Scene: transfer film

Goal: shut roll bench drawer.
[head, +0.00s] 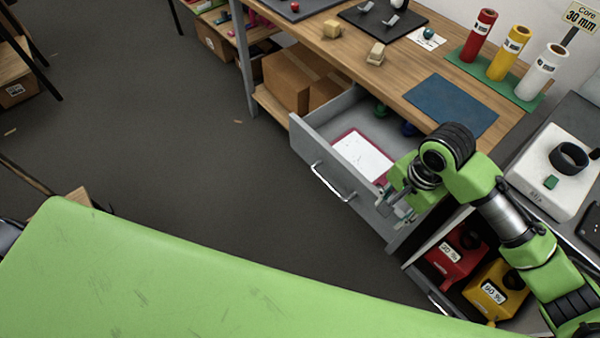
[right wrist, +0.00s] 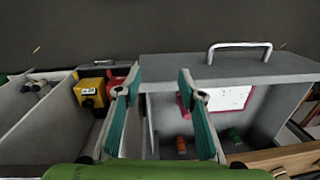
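The grey roll bench drawer (head: 312,150) stands pulled out from under the wooden bench (head: 410,75). Its front panel with a bar handle (head: 332,182) faces the open floor. Inside lie a white sheet on a red-edged board (head: 362,157) and small round things at the back. In the right wrist view the drawer front (right wrist: 240,68) and handle (right wrist: 240,46) show at the right. My right gripper (head: 392,208) is at the drawer's right end, fingers apart and empty. In the wrist view its fingertips (right wrist: 160,82) straddle the front panel's end; contact is unclear. My left gripper is out of view.
Another open drawer to the right holds a red box (head: 455,255) and a yellow box (head: 497,290). Cardboard boxes (head: 290,80) sit on the bench's lower shelf. Red, yellow and white rolls stand on a green mat (head: 492,78). The dark floor (head: 180,130) before the drawer is clear.

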